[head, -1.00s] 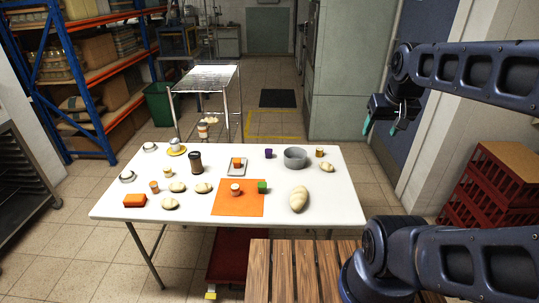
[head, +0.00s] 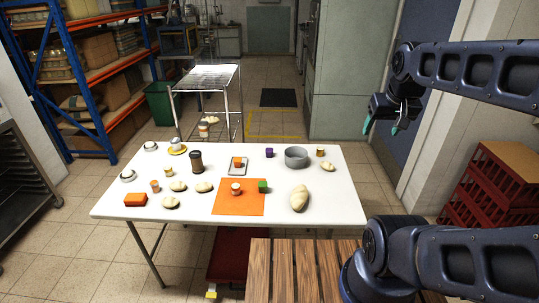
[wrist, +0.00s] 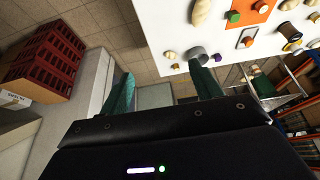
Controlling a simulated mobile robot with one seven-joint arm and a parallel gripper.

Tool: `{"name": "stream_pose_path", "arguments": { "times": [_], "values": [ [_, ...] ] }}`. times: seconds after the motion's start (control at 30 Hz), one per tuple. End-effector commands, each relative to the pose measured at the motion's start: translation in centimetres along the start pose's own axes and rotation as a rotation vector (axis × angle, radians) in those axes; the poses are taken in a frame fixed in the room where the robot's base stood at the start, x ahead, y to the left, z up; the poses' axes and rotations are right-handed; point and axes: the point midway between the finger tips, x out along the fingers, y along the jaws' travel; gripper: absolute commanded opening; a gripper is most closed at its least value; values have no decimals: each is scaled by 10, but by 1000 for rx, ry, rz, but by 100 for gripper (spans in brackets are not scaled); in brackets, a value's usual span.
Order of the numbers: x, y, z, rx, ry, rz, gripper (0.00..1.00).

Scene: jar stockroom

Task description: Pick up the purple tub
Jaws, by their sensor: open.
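The purple tub (head: 269,153) is small and stands on the white table (head: 130,205), toward its back edge, just left of a grey round pan (head: 296,157). In the wrist view the purple tub (wrist: 256,71) shows near the table's edge, beyond the right finger. My gripper (head: 381,127) is open and empty, raised in the air to the right of the table and well apart from the tub. Its two green-tipped fingers also show spread in the wrist view (wrist: 163,90).
Near the tub are a grey tray (head: 238,171) holding an orange item, a small brown-gold jar (head: 320,153) and dough pieces. An orange mat (head: 238,205) carries a green cube (head: 263,187). A wire-topped cart (head: 206,78) stands behind the table; red crates (head: 490,185) stand right.

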Motion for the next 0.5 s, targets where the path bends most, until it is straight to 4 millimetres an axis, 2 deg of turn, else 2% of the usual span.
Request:
{"name": "stream_pose_path", "arguments": {
  "times": [0.17,0.27,0.37,0.5],
  "values": [
    [0,0,-2,4,-1,-1,64],
    [0,-2,-11,23,-7,-4,64],
    [1,-5,-29,68,-21,-11,64],
    [5,-12,-64,157,-45,-20,64]
  ]
}}
